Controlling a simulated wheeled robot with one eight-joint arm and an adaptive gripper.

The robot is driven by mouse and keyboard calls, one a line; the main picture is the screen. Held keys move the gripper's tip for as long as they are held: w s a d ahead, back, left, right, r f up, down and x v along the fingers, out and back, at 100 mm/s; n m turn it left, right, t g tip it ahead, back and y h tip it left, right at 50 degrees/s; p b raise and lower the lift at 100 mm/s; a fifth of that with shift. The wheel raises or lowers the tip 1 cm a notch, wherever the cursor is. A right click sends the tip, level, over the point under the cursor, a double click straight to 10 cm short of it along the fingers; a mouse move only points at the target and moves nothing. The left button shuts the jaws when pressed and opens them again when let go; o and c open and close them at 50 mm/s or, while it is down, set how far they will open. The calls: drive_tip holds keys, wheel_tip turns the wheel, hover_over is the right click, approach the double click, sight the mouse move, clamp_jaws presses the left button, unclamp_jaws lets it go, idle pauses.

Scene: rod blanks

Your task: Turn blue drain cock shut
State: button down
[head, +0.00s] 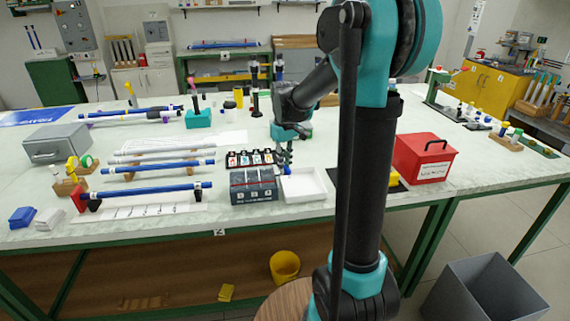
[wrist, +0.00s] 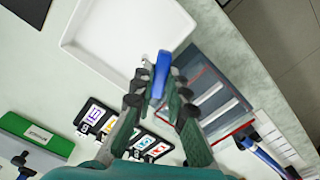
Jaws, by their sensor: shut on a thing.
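The blue drain cock (wrist: 162,72) shows as a small blue lever between my fingertips in the wrist view. It lies beside the near corner of the white tray (wrist: 125,35), between the tray and the grey box. In the head view the blue cock (head: 287,171) is a small spot under my gripper (head: 284,160). My gripper (wrist: 160,92) is shut on the cock, one dark finger on each side. The lower part of the cock is hidden by my fingers, and I cannot tell its exact angle. The white tray (head: 304,190) looks empty.
The grey box (head: 252,194) with a clear lid stands left of the tray. A row of labelled cards (head: 236,160) is behind it. Blue rods (head: 150,188) lie on racks to the left. A red box (head: 422,168) stands to the right.

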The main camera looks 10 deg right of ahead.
drive_tip(key=m, duration=0.5)
drive_tip(key=shift+a+m, duration=0.3)
idle(0.4)
drive_tip(key=c, duration=1.5)
unclamp_jaws()
drive_tip(key=shift+c, duration=0.2)
